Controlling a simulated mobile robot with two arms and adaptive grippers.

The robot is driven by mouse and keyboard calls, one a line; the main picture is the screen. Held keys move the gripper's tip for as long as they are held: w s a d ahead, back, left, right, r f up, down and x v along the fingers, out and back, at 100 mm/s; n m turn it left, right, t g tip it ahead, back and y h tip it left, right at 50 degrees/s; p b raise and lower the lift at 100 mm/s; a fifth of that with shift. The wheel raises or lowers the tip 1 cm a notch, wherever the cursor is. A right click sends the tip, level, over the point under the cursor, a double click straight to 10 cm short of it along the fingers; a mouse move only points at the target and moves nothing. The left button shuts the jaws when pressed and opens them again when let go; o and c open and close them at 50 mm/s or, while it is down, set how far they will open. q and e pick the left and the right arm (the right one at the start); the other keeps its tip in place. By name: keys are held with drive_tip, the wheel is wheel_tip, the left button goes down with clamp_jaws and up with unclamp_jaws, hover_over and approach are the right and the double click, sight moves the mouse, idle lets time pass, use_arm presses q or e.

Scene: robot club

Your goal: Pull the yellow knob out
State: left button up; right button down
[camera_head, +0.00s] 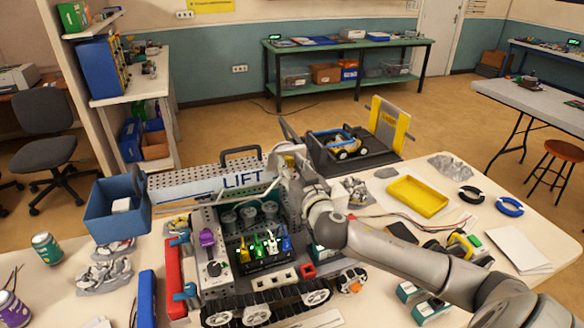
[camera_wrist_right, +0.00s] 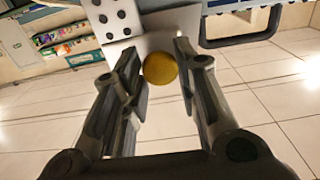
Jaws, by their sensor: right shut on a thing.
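The yellow knob (camera_wrist_right: 160,68) is round and shows in the right wrist view, in front of a pale plate on the machine. My right gripper (camera_wrist_right: 156,56) has one finger on each side of the knob and is shut on it. In the head view, my right gripper (camera_head: 287,160) is at the right end of the white LIFT beam (camera_head: 205,186), above the tracked robot on the table. My left gripper is not in view.
A blue box (camera_head: 100,222) stands left of the beam and a red bar (camera_head: 174,280) stands in front of it. A yellow tray (camera_head: 417,197) and a black platform (camera_head: 372,158) with a small vehicle are to the right. Coloured levers (camera_head: 264,249) stand below the beam.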

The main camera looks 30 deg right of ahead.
drive_tip(key=shift+s+a+f+b, duration=0.15)
drive_tip(key=shift+s+b, duration=0.05)
drive_tip(key=shift+s, duration=0.15)
drive_tip(key=shift+s+a+f+b, duration=0.1)
drive_tip(key=shift+s+b, duration=0.05)
drive_tip(key=shift+s, duration=0.2)
drive_tip(key=shift+s+a+r, duration=0.1)
drive_tip(key=shift+s+r, duration=0.05)
drive_tip(key=shift+s, duration=0.35)
drive_tip(key=c, duration=1.5)
unclamp_jaws()
drive_tip(key=o, duration=0.4)
drive_tip(key=shift+s+r, duration=0.1)
drive_tip(key=shift+s, duration=0.05)
